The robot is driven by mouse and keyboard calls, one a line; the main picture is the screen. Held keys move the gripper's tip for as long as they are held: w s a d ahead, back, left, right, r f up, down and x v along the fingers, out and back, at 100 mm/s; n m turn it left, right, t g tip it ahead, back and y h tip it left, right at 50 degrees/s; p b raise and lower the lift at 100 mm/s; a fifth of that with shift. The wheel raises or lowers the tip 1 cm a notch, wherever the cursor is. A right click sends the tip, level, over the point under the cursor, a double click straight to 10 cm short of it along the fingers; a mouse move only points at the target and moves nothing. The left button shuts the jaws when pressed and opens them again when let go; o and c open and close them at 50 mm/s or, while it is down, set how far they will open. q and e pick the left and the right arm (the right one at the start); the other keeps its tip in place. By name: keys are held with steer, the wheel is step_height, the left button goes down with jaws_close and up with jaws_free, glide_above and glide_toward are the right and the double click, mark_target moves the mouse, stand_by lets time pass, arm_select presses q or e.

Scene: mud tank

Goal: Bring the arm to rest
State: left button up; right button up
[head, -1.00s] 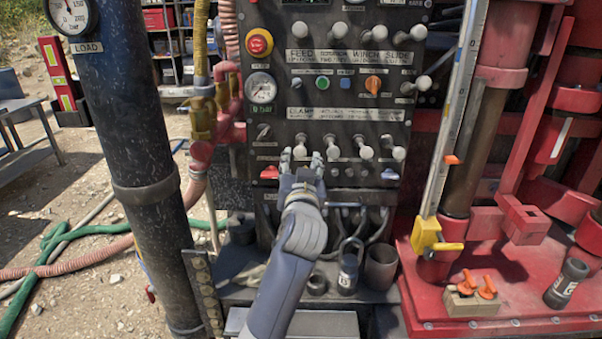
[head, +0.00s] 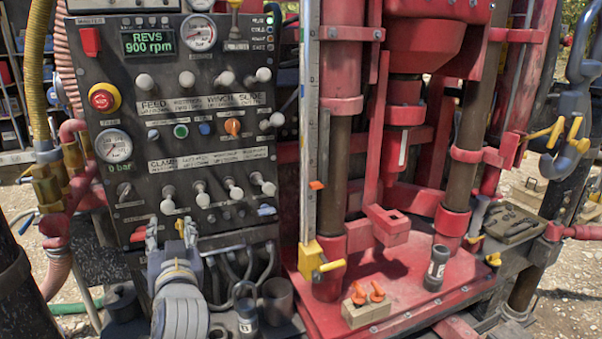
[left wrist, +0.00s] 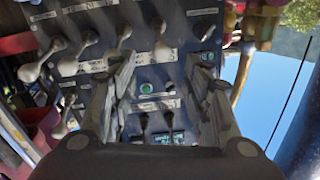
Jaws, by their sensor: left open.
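My left arm comes in at the lower left of the head view. Its gripper (head: 170,234) is in front of the lower part of the black control panel (head: 140,75), below the lower row of levers. The gripper is open and nothing shows between its fingers. In the left wrist view the two fingers (left wrist: 160,95) stand apart, with the panel face, a green button (left wrist: 147,88) and several levers beyond them. I cannot tell whether a fingertip touches the panel. My right gripper is not in view.
A red emergency button (head: 103,97) and gauges sit on the panel. Right of it are a yellow-ended measuring rail (head: 308,150) and the red rig base (head: 400,285). A wooden block with orange pegs (head: 367,308) and a dark cylinder (head: 437,268) stand on that base.

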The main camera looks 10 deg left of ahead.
arm_select(q)
steer(key=s+d+f+m+g+h, duration=0.25)
steer(key=s+f, duration=0.35)
steer(key=f, duration=0.6)
steer(key=s+d+f+m+g+h, duration=0.1)
steer(key=s+d+f+g+h, duration=0.4)
steer(key=f, duration=0.6)
steer(key=s+d+f+m+g+h, duration=0.1)
steer(key=s+d+f+g, duration=0.15)
steer(key=s+f, duration=0.45)
steer(key=s+d+f+m+g+h, duration=0.1)
steer(key=s+d+f+m+h, duration=0.2)
steer(key=s, duration=0.9)
step_height(320, 180, down, 28)
steer(key=s+d+g+y+b, duration=0.1)
steer(key=s+g+b, duration=0.1)
steer(key=s+a+f+b, duration=0.1)
steer(key=s+a+f, duration=0.1)
steer(key=s+f, duration=1.5)
steer(key=shift+a+f+g+b, duration=0.4)
steer(key=shift+f, duration=0.45)
